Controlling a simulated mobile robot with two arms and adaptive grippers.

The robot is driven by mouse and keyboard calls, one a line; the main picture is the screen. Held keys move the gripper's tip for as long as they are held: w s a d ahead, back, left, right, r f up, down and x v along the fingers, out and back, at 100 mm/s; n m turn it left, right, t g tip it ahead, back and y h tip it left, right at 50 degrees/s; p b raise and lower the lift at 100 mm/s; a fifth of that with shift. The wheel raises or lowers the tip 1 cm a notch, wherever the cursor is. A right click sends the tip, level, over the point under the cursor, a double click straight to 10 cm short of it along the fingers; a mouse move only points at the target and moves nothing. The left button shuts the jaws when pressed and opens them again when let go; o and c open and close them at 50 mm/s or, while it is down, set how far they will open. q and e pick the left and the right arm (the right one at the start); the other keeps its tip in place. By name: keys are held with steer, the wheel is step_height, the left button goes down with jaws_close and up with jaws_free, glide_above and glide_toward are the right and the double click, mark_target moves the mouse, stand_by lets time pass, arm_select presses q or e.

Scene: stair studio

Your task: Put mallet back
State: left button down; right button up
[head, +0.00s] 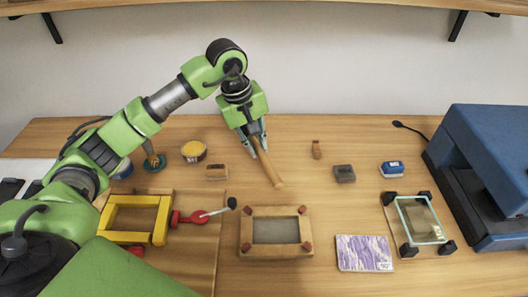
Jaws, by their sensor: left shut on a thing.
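My left gripper (254,147) is near the back middle of the table, pointing down. It is shut on a tan wooden handle (267,167), seemingly the mallet. The handle slants down and to the right out of the fingers, its free end behind the wooden frame. The upper part of the held thing is hidden between the fingers, so I cannot make out a mallet head. I cannot tell whether the lower end touches the table. My right gripper is not in view.
A wooden frame with red corners (246,238) lies in front. To the left are a yellow frame (159,237) and a red tool with a metal rod (183,218). A blue machine (480,140) stands at right. Small blocks dot the back; table between them is clear.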

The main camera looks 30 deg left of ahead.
arm_select(q)
steer(key=w+f, duration=0.2)
steer(key=w+f+p, duration=0.1)
steer(key=f, duration=0.1)
steer(key=shift+w+d+f, duration=0.2)
steer(key=shift+w+f, duration=0.15)
steer(key=shift+p+x, duration=0.8)
steer(key=shift+x, duration=0.2)
steer(key=shift+s+a+f, duration=0.1)
steer(key=shift+a+f, duration=0.05)
steer(key=shift+f, duration=0.55)
steer(key=c, duration=2)
jaws_free()
steer(key=shift+o, duration=0.2)
steer(key=shift+s, duration=0.1)
